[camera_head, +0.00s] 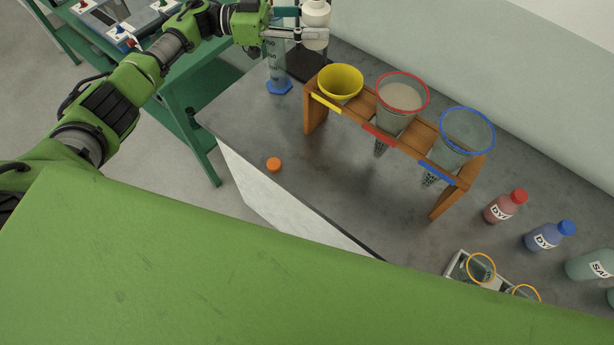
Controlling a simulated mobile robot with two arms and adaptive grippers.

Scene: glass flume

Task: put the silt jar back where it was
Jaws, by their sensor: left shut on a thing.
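My left gripper (300,33) is at the top of the head view, shut on a whitish jar (316,14), which I take to be the silt jar. The jar's top is at or past the picture's upper edge, and its label is not visible. The gripper and jar show above the far left part of the grey bench, near a dark flat pad (306,67). Whether the jar touches anything below cannot be told. A small orange cap (274,164) lies alone on the bench near its left front edge. My right gripper is not in view.
A wooden rack (314,113) holds yellow (341,80), red-rimmed (402,97) and blue-rimmed (467,131) funnels. A clear cylinder with a blue base (279,88) stands left. Bench around the orange cap is clear.

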